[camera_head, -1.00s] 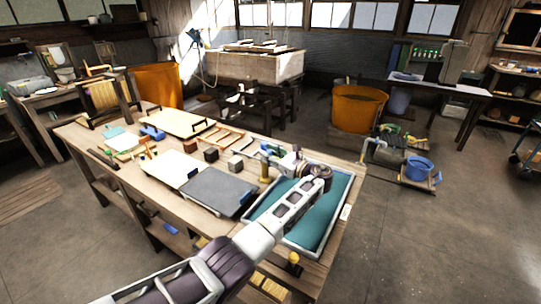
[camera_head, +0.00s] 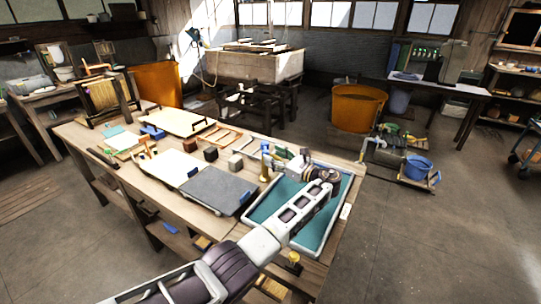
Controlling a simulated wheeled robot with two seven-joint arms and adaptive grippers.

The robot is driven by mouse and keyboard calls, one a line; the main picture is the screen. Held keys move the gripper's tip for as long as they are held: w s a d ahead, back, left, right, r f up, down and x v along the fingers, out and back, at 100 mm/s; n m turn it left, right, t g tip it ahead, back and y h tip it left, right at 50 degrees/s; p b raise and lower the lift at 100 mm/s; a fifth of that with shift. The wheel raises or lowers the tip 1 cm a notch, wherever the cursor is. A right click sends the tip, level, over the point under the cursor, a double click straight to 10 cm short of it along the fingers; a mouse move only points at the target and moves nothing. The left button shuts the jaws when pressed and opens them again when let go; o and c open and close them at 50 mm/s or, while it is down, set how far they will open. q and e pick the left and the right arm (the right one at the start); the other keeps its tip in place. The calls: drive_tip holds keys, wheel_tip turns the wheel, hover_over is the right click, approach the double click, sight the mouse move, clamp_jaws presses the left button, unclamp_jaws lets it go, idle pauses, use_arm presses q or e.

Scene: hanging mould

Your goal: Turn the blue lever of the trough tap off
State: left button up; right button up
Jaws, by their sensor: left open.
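My left arm reaches over a teal-filled, pale-rimmed tray (camera_head: 318,232) at the right end of the workbench. My left gripper (camera_head: 277,162) is open, beyond the tray's far left side, with its fingers pointing left. A small blue part (camera_head: 265,147) shows close to its fingertips. It is too small to tell whether this is the tap's lever or whether the fingers touch it. My right gripper is out of view.
The workbench (camera_head: 120,172) holds a dark grey board (camera_head: 212,188), pale boards and small blocks. A blue bucket (camera_head: 418,167) and an orange tub (camera_head: 358,108) stand on the floor.

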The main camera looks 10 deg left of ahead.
use_arm(q)
drive_tip(key=v, duration=0.4)
